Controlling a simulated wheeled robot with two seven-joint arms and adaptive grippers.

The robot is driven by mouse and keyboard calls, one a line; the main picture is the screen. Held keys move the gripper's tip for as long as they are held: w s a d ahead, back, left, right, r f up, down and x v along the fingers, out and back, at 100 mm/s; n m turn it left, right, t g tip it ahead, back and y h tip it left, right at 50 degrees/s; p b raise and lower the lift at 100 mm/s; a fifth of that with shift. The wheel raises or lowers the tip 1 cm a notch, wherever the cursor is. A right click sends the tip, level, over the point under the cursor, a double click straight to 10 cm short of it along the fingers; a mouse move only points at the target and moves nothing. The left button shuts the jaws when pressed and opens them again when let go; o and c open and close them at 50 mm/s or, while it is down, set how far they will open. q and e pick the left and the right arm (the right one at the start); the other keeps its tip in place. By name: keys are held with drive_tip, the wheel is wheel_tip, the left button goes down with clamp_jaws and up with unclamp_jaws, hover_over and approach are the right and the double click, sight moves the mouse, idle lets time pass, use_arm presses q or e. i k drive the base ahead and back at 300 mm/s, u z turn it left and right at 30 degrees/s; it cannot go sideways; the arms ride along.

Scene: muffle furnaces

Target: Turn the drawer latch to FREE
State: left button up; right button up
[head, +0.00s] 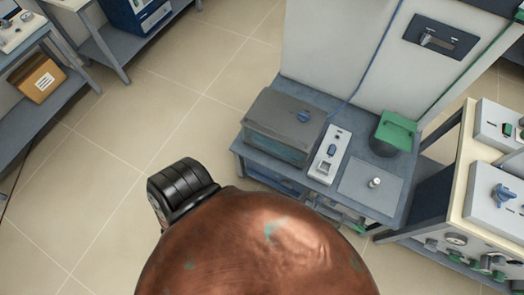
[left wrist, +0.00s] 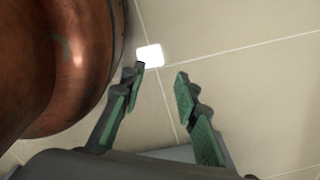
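I cannot tell which part is the drawer latch; no FREE marking is readable. My left gripper (left wrist: 160,72) shows in the left wrist view, fingers apart, empty, over the tiled floor. Neither gripper shows in the head view; my right gripper is in neither view.
A bin with a green lid (head: 397,130) and a grey plate with a pale knob (head: 375,182) are on the bench. A cabinet with a blue knob (head: 505,193) stands at right. A shelf with a cardboard box (head: 38,80) is at left.

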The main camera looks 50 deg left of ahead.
sight(286, 182)
drive_tip(key=u, duration=1.45)
drive_tip(key=k, duration=1.4)
drive_tip(key=z, duration=0.9)
drive_tip(key=i, duration=0.35)
drive_tip(key=z, duration=0.25)
